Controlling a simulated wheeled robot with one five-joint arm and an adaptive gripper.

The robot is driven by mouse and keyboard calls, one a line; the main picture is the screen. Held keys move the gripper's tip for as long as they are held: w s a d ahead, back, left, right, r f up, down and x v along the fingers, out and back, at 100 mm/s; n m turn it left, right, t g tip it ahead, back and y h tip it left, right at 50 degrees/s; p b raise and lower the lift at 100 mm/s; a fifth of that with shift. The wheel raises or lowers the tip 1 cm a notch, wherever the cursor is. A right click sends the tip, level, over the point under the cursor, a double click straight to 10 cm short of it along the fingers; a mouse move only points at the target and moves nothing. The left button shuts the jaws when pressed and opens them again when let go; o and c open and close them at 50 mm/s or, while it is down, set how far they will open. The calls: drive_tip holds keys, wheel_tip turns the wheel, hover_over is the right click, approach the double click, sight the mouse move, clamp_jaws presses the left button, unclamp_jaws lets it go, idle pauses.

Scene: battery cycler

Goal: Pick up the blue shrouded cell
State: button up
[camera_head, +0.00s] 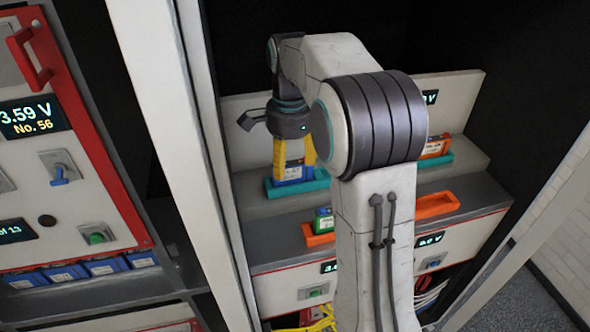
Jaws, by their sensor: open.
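The blue cell (292,173) stands in a teal tray (316,184) on the upper grey ledge of the rack, with a pale label on its front. Yellow upright parts (280,158) rise around it, looking like its shroud. My gripper (290,136) points down from directly above, its dark body close over the top of the yellow parts. The jaws are open. The fingertips are hard to make out against the yellow, so I cannot tell whether they touch it.
A second teal tray (434,162) with an orange cell (435,147) lies to the right. Orange trays (437,205) sit on the lower ledge, with a green cell (324,220) in one. A pale upright post (172,130) stands left. My arm hides the rack's middle.

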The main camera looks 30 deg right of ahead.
sight(293, 174)
drive_tip(key=w+d+m, duration=0.1)
drive_tip(key=w+d+f+m, duration=0.1)
drive_tip(key=w+d+m, duration=0.1)
drive_tip(key=shift+w+f+m+g+p, duration=0.3)
drive_tip(key=shift+f, duration=0.1)
drive_tip(key=shift+w+a+f, duration=0.1)
drive_tip(key=shift+w+f, duration=0.05)
drive_tip(key=shift+f, duration=3.35)
clamp_jaws()
